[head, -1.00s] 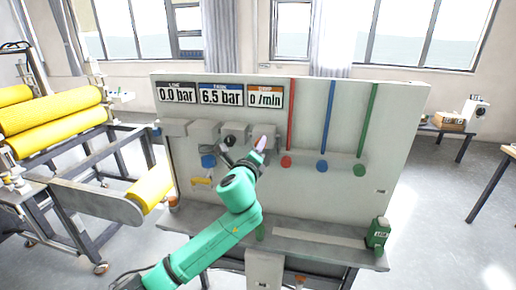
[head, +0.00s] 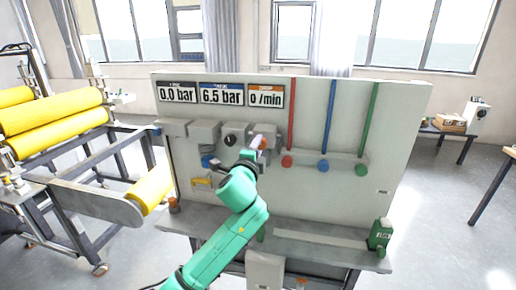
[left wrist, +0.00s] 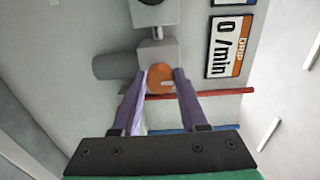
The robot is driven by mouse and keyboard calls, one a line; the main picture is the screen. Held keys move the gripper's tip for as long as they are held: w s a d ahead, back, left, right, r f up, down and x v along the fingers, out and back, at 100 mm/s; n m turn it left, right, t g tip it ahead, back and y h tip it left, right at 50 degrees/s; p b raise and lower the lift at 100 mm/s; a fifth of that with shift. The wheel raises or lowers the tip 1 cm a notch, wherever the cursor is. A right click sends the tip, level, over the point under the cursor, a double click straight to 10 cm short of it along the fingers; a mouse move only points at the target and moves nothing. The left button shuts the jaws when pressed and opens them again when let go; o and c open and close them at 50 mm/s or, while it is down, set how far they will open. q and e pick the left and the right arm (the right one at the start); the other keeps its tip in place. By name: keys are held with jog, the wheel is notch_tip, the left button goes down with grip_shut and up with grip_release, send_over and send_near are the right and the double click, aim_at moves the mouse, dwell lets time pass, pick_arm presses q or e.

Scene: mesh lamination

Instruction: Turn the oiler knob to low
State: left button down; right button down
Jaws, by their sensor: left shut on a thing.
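The oiler knob (left wrist: 160,78) is an orange round knob on a grey block in the left wrist view. The fingers of my left gripper (left wrist: 160,88) stand on both sides of it, shut on it. In the head view my left gripper (head: 256,147) is at the panel, below the orange-edged drip display (head: 266,95), which reads 0 /min. The oiler knob is mostly hidden there by the gripper. My right gripper is not in view.
The grey panel (head: 330,200) also carries a black dial (head: 230,140), a blue knob (head: 207,161), and red, blue and green tubes. A green bottle (head: 380,234) stands on the ledge at right. Yellow rollers (head: 55,122) are at left.

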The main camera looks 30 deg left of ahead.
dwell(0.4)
pick_arm(q)
jog(key=shift+c, duration=2.2)
grip_release()
jog(key=b+v, duration=0.1)
jog(key=v, duration=1.3)
jog(key=shift+s, duration=0.3)
jog(key=shift+d, duration=0.1)
